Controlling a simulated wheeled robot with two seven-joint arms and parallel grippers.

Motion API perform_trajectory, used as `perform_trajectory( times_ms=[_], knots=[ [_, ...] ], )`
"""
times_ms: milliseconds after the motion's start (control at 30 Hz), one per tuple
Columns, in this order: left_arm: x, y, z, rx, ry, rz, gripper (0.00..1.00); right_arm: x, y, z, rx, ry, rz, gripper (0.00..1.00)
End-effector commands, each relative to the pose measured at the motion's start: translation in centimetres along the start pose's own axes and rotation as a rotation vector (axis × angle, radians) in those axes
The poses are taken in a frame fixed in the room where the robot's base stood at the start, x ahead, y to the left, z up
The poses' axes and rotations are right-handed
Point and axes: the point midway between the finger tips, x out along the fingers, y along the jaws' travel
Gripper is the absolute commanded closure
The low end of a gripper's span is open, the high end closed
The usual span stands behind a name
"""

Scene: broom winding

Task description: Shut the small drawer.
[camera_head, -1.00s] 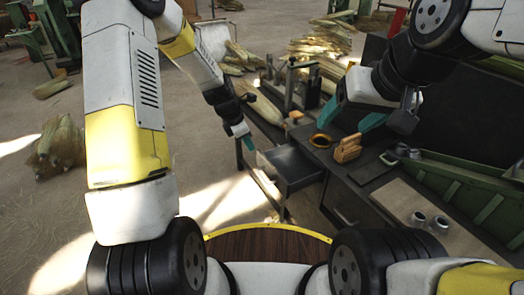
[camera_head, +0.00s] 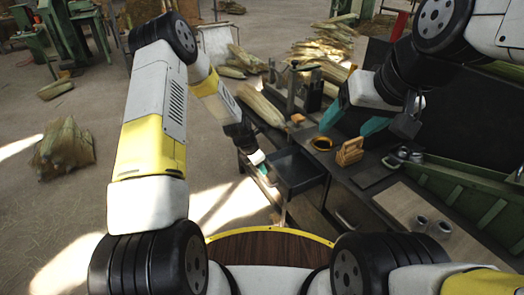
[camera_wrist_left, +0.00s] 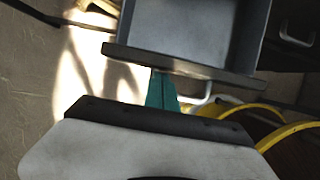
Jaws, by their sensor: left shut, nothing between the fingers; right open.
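The small drawer (camera_head: 299,169) is a dark grey, empty open-topped tray. It sticks out of the bench toward the left in the head view. In the left wrist view, its front panel (camera_wrist_left: 185,62) crosses the upper half, with the tray behind it. My left gripper (camera_head: 263,170) is shut and empty at the outer side of that front. Its teal fingers (camera_wrist_left: 161,90) reach the panel's edge in the wrist view; I cannot tell whether they touch. My right gripper (camera_head: 352,121) is open and empty above the bench top, behind the drawer.
A green trough (camera_head: 470,190) lies along the right. A pale handle (camera_wrist_left: 296,35) shows on a neighbouring front. Floor left of the drawer is clear.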

Motion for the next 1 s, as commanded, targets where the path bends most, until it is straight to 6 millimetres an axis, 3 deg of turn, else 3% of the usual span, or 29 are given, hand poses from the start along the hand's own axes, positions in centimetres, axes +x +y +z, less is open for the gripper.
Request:
perform_trajectory(
  times_ms=[467, 567, 1000],
  knots=[
    [0.4, 0.0, 0.9, 0.004, -0.001, 0.001, 1.00, 0.0, 0.0, 0.0, 0.000, 0.000, 0.000, 0.30],
    [1.0, 0.0, 2.5, 0.005, -0.001, 0.001, 1.00, 0.0, 0.0, 0.0, 0.000, 0.000, 0.000, 0.30],
    [5.0, -0.1, 12.4, 0.007, -0.002, 0.002, 1.00, 0.0, 0.0, 0.0, 0.000, 0.000, 0.000, 0.30]
  ],
)
